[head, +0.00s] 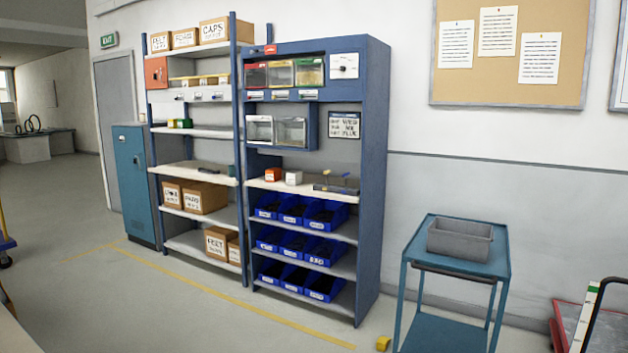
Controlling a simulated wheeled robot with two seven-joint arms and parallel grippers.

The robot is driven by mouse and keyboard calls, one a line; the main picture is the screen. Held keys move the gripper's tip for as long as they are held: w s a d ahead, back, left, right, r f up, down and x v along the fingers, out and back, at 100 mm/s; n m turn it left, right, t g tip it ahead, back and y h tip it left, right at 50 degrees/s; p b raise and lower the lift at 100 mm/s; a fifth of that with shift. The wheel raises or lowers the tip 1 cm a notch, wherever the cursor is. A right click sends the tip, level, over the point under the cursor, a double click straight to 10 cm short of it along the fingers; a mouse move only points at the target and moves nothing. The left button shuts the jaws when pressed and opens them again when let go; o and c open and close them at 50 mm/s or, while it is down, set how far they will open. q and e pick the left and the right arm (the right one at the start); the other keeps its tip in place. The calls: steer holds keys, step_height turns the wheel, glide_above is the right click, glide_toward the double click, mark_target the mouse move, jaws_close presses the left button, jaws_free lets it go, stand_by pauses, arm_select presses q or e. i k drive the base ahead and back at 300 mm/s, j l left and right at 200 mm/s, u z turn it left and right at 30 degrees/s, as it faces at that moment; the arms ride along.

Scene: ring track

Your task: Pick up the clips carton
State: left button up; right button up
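I cannot pick out a carton clearly lettered "clips". On the left shelf rack's top stand several brown cartons, one of them marked CAPS (214,32). Lower on that rack are a smaller brown carton (171,194) and a wider brown carton (203,198) with lettering too small to read surely. A carton that seems to read FELT (216,243) stands on the bottom shelf with another beside it. A small orange box (272,174) and a small white box (293,178) stand on the blue cabinet's white shelf. Neither of my grippers is in view.
A blue cabinet (372,150) with rows of blue bins adjoins the rack. A blue trolley (425,262) with a grey bin (459,240) stands at the right. A yellow block (382,343) lies on the floor. The floor in front of the rack is clear.

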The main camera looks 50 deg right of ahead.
mark_target(293, 178)
steer(key=i+l+z, duration=0.2)
steer(key=z, duration=0.2)
steer(key=i+l+z, duration=0.15)
steer(key=z, duration=0.25)
steer(key=i+z, duration=0.5)
steer(key=i, duration=0.35)
steer(key=i+j+z, duration=0.15)
steer(key=i, duration=0.3)
steer(key=i+j+z, duration=0.1)
steer(key=i, duration=0.35)
steer(key=i+j+z, duration=0.15)
steer(key=i, duration=0.3)
steer(key=i+j, duration=0.15)
steer(key=i, duration=0.2)
steer(key=i+j, duration=0.15)
steer(key=i, duration=0.15)
